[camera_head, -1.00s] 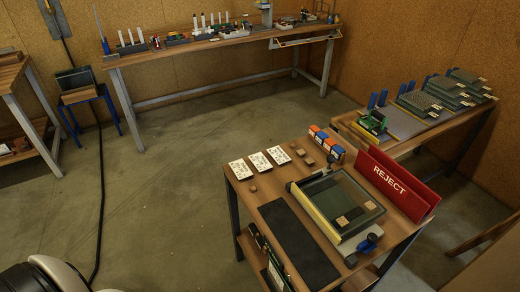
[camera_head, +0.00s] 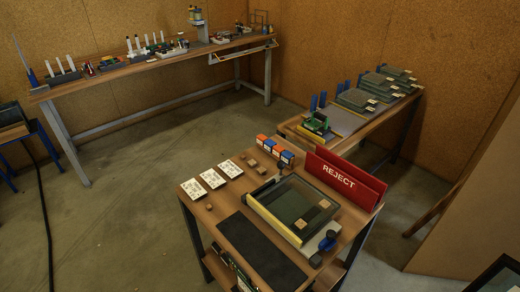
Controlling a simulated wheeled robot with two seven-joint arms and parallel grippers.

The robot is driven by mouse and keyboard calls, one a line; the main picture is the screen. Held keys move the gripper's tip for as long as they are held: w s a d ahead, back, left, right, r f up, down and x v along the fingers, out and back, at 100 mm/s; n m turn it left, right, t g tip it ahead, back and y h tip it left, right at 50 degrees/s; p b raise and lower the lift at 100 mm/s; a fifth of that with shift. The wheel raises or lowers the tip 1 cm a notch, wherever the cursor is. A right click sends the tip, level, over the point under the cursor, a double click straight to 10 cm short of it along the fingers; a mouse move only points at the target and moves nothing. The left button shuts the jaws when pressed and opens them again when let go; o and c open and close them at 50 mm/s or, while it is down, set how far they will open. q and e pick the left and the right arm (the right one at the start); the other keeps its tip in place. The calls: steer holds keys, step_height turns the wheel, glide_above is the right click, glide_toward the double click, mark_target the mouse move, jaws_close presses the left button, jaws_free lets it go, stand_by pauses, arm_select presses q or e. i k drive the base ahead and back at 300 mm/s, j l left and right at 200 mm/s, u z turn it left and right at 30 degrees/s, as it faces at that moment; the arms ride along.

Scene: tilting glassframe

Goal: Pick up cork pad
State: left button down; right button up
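Small tan-brown blocks that look like cork pads lie on the near wooden table. One cork-coloured block (camera_head: 209,207) sits alone below the white cards. Others (camera_head: 252,163) lie near the back edge, left of the orange and blue boxes. Two tan squares show at the glass frame, one (camera_head: 325,204) near its right side and one (camera_head: 300,224) near its front; I cannot tell whether they lie on or under the glass. The tilting glass frame (camera_head: 268,222) has a yellow front-left edge and a dark pane. Neither of my grippers is in view.
The near table (camera_head: 228,190) also holds white cards (camera_head: 213,179), a dark mat (camera_head: 260,250) and a red REJECT bin (camera_head: 345,180). A side table (camera_head: 350,143) with stacked grey panels stands behind it. Open concrete floor (camera_head: 130,220) lies to the left.

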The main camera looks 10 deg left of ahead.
mark_target(251, 162)
steer(key=z, duration=0.3)
steer(key=j+z, duration=1.1)
steer(key=l, duration=0.1)
